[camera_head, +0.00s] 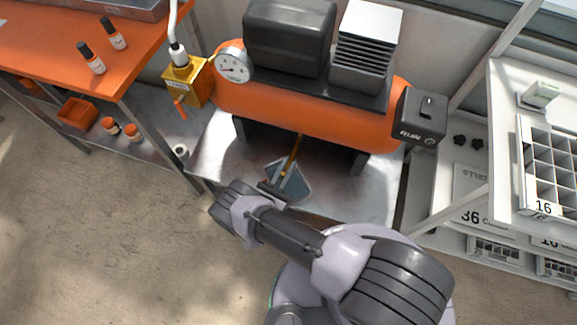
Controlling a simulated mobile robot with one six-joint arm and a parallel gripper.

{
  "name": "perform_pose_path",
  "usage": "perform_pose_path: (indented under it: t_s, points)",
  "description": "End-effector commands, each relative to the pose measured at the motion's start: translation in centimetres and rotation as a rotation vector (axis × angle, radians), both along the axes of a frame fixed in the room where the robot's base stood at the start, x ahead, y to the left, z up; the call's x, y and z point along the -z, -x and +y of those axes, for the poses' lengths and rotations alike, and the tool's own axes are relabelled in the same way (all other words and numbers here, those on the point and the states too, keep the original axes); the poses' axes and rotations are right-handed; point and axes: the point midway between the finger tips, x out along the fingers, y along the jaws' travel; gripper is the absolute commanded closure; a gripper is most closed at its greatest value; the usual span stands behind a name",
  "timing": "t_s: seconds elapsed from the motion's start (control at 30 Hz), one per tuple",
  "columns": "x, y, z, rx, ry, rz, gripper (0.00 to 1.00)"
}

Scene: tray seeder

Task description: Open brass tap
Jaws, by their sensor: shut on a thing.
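The brass tap (187,80) is a gold-yellow block at the left end of the orange tank, below a white hose. Its small orange lever (180,110) hangs down at the front, and a label on the block is too small to read. My gripper (280,187) is in front of the tank, well to the right of and below the tap, apart from it. It seems shut on a thin orange-brown stick (293,156) that points up toward the tank's underside. The fingertips are small and hard to make out.
The orange tank (300,112) carries a gauge (233,66), a black motor (288,38) and a RUN switch box (421,116). An orange bench (60,45) with bottles stands left, a white shelf with a celled tray (548,208) right. The floor at lower left is clear.

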Motion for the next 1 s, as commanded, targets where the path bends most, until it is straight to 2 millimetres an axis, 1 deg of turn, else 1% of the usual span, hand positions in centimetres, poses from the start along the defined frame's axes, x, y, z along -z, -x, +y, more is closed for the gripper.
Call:
perform_pose_path:
  t_s: [0.37,0.4,0.47,0.5,0.83,0.93,1.0]
  points:
    - [0.0,0.0,0.1,-0.003,0.006,0.003,1.0]
    - [0.0,0.0,0.1,-0.002,0.005,0.003,0.84]
    - [0.0,0.0,0.1,-0.002,0.005,0.003,0.73]
    - [0.0,0.0,0.1,-0.002,0.005,0.003,0.65]
    - [0.1,0.2,0.2,-0.001,0.004,0.003,0.65]
    - [0.6,1.2,0.8,-0.004,0.004,0.003,0.65]
    - [1.2,2.5,1.6,-0.008,0.005,0.003,0.65]
